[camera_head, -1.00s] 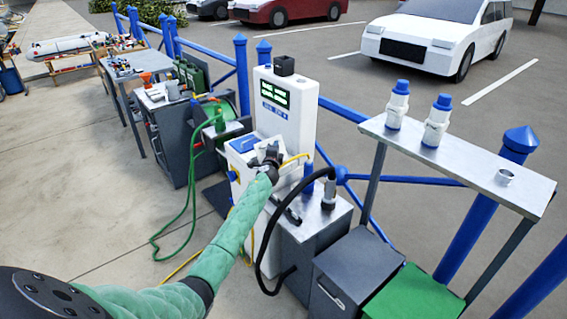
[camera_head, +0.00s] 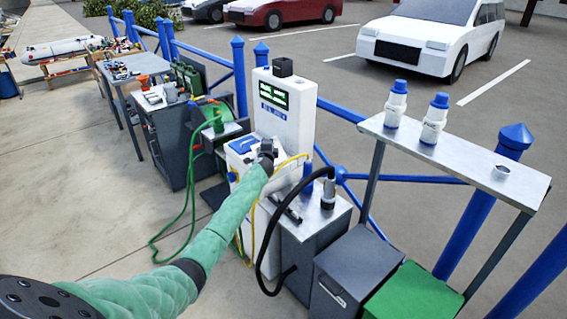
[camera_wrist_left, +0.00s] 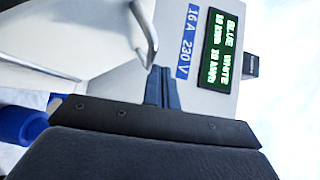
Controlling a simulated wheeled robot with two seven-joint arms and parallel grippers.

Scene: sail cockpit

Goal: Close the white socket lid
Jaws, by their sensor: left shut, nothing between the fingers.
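The white power pedestal (camera_head: 286,112) stands upright with a lit green display. Its sloping front carries a blue lid (camera_head: 243,145), left of my left gripper (camera_head: 267,152). My left gripper is shut and empty, in front of the pedestal's face. In the left wrist view its shut fingertips (camera_wrist_left: 162,88) point at the pedestal front. A thin, curved white piece (camera_wrist_left: 146,32), which looks like the white socket lid standing open, is just beside the fingertips; I cannot tell whether they touch. The white socket is hidden in the head view by my gripper. My right gripper is not in view.
A yellow cable (camera_head: 291,161) hangs by the pedestal. A grey cabinet (camera_head: 312,222) with a black hose (camera_head: 257,235) stands close on the right. A metal shelf (camera_head: 465,168) with two blue-capped bottles is farther right. Open paving lies at left.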

